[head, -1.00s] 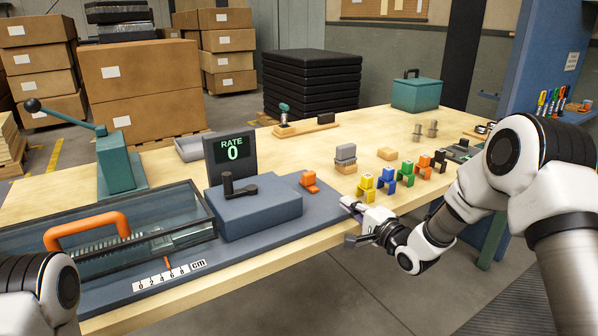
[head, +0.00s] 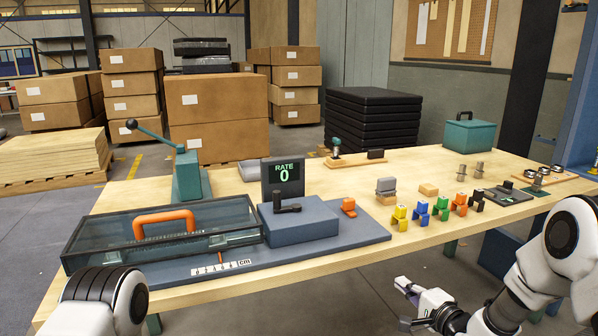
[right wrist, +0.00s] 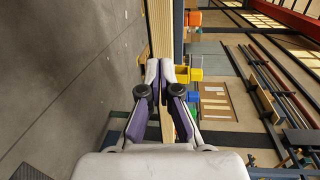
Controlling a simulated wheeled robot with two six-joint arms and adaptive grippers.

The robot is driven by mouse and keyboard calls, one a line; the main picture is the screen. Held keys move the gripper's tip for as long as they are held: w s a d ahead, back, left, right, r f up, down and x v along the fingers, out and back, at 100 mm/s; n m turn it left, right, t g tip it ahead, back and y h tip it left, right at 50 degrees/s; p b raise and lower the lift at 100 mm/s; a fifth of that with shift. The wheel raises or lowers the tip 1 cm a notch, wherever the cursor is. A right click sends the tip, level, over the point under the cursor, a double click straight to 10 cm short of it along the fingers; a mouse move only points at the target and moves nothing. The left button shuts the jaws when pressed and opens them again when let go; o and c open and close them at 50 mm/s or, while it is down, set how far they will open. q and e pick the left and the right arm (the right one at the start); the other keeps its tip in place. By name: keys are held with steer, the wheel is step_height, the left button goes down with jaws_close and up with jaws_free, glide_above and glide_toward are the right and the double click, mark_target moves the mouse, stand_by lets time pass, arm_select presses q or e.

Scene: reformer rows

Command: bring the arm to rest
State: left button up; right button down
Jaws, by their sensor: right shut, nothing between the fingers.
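My right gripper (head: 404,288) is at the lower right of the head view, in front of the table's near edge and below the tabletop. It is shut and empty. Its closed fingers also show in the middle of the right wrist view (right wrist: 160,72), apart from the table. My left arm shows only as a white link at the lower left of the head view; its gripper is out of the picture.
The wooden table (head: 330,265) holds a clear-lidded case (head: 95,235) with an orange handle, a rate display (head: 283,180), a blue-grey box (head: 300,222), an orange block (head: 349,206) and several coloured blocks, including a yellow one (head: 400,215). Floor in front is clear.

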steer(key=s+a+f+n+g+h+p, duration=0.1)
steer(key=s+a+f+g+p, duration=0.2)
steer(key=s+f, duration=0.55)
steer(key=s+f+g+h+p, duration=0.2)
steer(key=s+f+g, duration=0.2)
steer(key=s+f, duration=0.5)
steer(key=s+d+f+n+g+h, duration=0.1)
steer(key=s+n+g, duration=0.3)
steer(key=s, duration=0.9)
steer(key=s+d+f+n+g+h+p, duration=0.1)
steer(key=s+n+g, duration=0.3)
steer(key=s+n, duration=0.4)
steer(key=s+d+h, duration=0.1)
steer(key=s, duration=0.4)
steer(key=shift+s+d+n+p, duration=0.2)
steer(key=shift+s+n+p, duration=0.05)
steer(key=shift+n+p, duration=0.05)
steer(key=shift+f, duration=0.1)
